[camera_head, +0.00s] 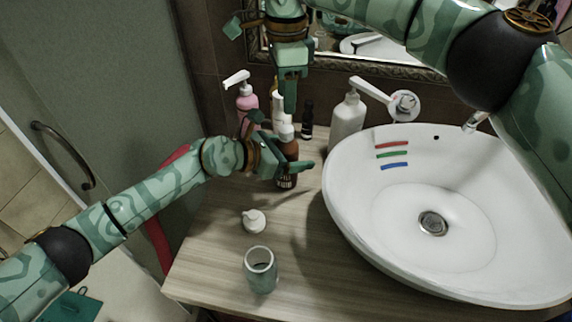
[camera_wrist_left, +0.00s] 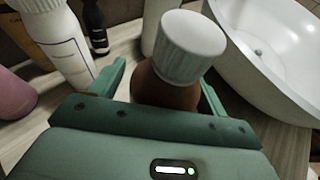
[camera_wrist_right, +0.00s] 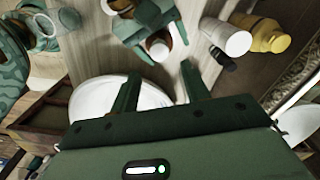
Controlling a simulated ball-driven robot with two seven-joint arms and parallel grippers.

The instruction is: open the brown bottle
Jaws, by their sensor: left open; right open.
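The brown bottle (camera_head: 288,178) stands upright on the wooden counter. Its white ribbed cap (camera_wrist_left: 188,50) is on top. My left gripper (camera_head: 287,163) is open around the bottle's upper body, with a finger on each side below the cap; whether the fingers touch the bottle is unclear. My right gripper (camera_head: 290,102) is open and empty, pointing down above and behind the bottle. In the right wrist view the cap (camera_wrist_right: 160,48) shows beyond the fingers, near my left gripper.
The white basin (camera_head: 350,215) fills the right. A white pump bottle (camera_head: 347,120), a pink pump bottle (camera_head: 246,100) and a small dark bottle (camera_head: 308,122) stand behind. A white pump top (camera_head: 254,221) and a glass (camera_head: 262,275) are in front.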

